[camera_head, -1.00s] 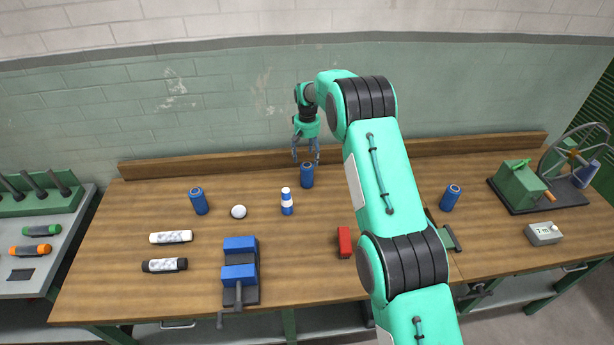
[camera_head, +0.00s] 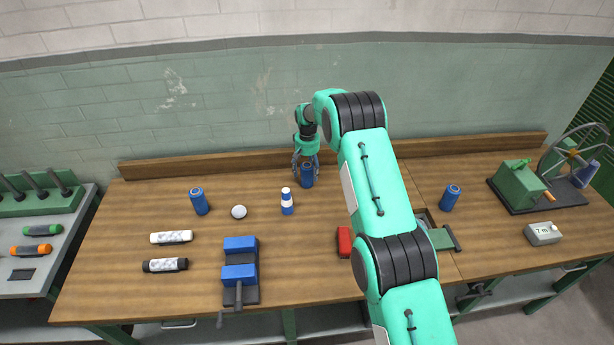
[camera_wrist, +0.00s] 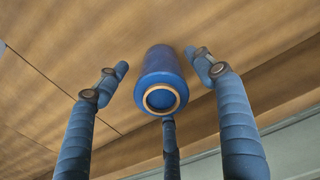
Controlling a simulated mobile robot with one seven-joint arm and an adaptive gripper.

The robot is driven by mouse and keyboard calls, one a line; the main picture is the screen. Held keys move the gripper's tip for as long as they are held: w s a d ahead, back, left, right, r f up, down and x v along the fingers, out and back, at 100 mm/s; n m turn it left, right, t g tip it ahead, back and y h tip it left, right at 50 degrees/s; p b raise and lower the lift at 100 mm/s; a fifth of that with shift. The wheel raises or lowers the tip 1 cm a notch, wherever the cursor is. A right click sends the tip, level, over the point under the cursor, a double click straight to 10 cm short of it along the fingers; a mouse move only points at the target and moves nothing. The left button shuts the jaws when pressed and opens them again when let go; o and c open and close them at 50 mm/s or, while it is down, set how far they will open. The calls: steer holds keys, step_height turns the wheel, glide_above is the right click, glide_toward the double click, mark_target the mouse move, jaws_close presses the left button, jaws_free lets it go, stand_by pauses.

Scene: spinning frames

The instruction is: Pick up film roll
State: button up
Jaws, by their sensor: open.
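A blue film roll (camera_head: 307,178) stands upright near the back of the wooden bench. My gripper (camera_head: 305,175) is directly above and around it, with its fingers spread on either side. In the wrist view the film roll (camera_wrist: 163,75) shows its top end with a copper-coloured ring. The fingers of my gripper (camera_wrist: 156,62) stand open around it, with a visible gap at the left and right. I cannot tell whether the third finger touches it. Similar blue rolls stand at the left (camera_head: 199,201) and right (camera_head: 450,197) of the bench.
A white-and-blue bottle (camera_head: 287,202) and a white ball (camera_head: 239,212) stand in front and to the left. A blue vise (camera_head: 240,262) and a red block (camera_head: 344,242) are nearer the front. A wooden back rail (camera_head: 220,167) runs behind the roll.

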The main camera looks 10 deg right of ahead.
mark_target(307, 178)
steer(key=shift+f, duration=0.1)
steer(key=shift+f+p, duration=0.3)
steer(key=shift+f, duration=2.2)
steer(key=c, duration=1.4)
steer(key=shift+c, duration=0.2)
steer(key=shift+w+r, duration=0.1)
steer(key=shift+r, duration=0.05)
